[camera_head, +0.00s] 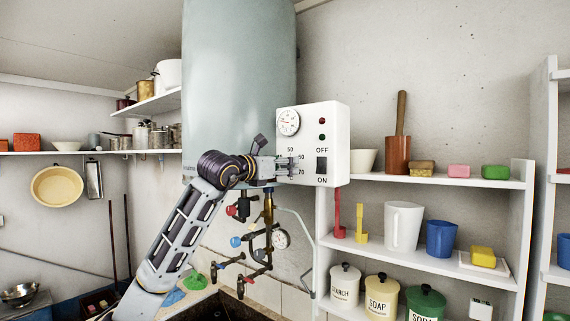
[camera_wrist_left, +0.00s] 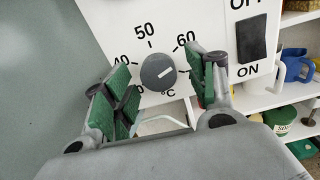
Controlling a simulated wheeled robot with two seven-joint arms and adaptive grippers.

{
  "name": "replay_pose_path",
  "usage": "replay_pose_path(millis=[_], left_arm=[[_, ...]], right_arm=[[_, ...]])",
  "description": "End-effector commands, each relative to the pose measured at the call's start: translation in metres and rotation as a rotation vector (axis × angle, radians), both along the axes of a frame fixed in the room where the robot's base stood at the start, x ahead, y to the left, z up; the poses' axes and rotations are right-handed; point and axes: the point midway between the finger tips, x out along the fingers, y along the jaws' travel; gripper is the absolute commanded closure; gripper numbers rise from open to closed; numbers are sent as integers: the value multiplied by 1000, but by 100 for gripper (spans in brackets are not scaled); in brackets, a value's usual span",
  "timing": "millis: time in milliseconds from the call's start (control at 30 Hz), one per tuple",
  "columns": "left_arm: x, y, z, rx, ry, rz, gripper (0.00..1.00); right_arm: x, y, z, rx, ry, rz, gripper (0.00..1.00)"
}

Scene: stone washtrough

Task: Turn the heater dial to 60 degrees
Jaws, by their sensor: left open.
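The heater dial (camera_wrist_left: 158,72) is a round dark grey knob with a white pointer line on the white control box (camera_head: 335,145). In the left wrist view the pointer aims right and slightly up, a little below the 60 label (camera_wrist_left: 184,38); I cannot tell the exact reading. The 50 label (camera_wrist_left: 144,31) sits above the dial. My left gripper (camera_wrist_left: 166,72) is open, with one green-padded finger on each side of the dial and gaps visible between. In the head view the left gripper (camera_head: 286,167) is at the box's lower left and hides the dial. My right gripper is not in view.
A black ON/OFF switch (camera_head: 321,165) is right of the dial, and a round gauge (camera_head: 289,122) is above it. The grey-green tank (camera_head: 238,75) stands left behind the box. Pipes with valves (camera_head: 262,225) hang below. Shelves (camera_head: 435,181) with cups and jars are at the right.

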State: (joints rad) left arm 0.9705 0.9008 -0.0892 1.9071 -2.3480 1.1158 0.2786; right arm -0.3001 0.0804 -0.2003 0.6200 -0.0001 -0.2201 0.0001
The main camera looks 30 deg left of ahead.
Motion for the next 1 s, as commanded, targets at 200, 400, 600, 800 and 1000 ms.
replay_pose_path(millis=[200,400,600,800,1000], left_arm=[[0,0,0,0,0,0,44],[0,0,0,0,0,0,70],[0,0,-1,-1,1,-1,90],[0,-1,-1,-34,2,-2,90],[0,-1,-2,-129,9,-2,90]], right_arm=[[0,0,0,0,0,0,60],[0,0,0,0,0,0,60],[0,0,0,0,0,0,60],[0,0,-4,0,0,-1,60],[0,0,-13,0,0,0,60]])
